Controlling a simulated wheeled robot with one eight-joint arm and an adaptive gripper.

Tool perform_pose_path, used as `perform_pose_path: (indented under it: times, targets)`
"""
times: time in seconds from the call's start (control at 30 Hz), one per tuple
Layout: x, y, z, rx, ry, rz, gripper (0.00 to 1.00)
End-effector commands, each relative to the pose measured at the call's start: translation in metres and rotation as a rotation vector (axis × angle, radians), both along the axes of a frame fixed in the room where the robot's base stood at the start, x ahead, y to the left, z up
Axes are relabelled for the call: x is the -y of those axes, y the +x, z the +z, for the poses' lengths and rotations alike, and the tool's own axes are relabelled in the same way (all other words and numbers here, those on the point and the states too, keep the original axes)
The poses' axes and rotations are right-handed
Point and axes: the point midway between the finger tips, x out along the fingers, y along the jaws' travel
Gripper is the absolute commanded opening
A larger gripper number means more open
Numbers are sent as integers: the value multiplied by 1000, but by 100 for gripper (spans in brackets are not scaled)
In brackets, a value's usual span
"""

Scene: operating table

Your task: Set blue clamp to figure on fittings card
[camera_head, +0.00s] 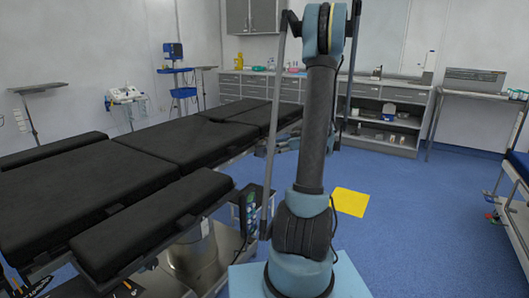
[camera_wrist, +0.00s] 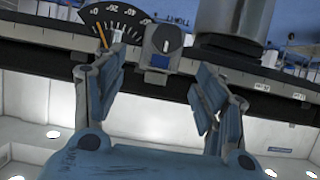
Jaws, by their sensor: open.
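In the wrist view, my gripper (camera_wrist: 160,68) is open and empty, its blue fingers spread wide. Beyond the fingertips is a small grey block with a round knob (camera_wrist: 166,43) and a blue lower edge; I cannot tell whether it is the blue clamp. It appears between the fingers, with no visible contact. To its left is a dark fan-shaped scale (camera_wrist: 117,17) with white figures, too small to read surely, and an orange pointer (camera_wrist: 101,35). In the head view, the gripper and clamp cannot be made out. No readable fittings card shows.
The black operating table (camera_head: 145,165) fills the left. A dark control unit with coloured buttons (camera_head: 250,210) hangs at its side. Cabinets (camera_head: 400,95) and a side table (camera_head: 475,92) stand behind.

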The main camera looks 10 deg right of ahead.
Motion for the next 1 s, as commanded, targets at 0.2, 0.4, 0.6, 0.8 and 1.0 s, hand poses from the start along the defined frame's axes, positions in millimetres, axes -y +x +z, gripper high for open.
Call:
perform_pose_path:
  times: [0.2,0.4,0.6,0.8,1.0]
  targets:
    - [-27,23,-15,-1,-1,3,65]
    - [-43,38,-24,0,-1,0,65]
    - [-50,43,-28,-1,-1,0,65]
    - [-51,44,-28,0,0,-1,65]
    - [-51,44,-28,0,0,-1,36]
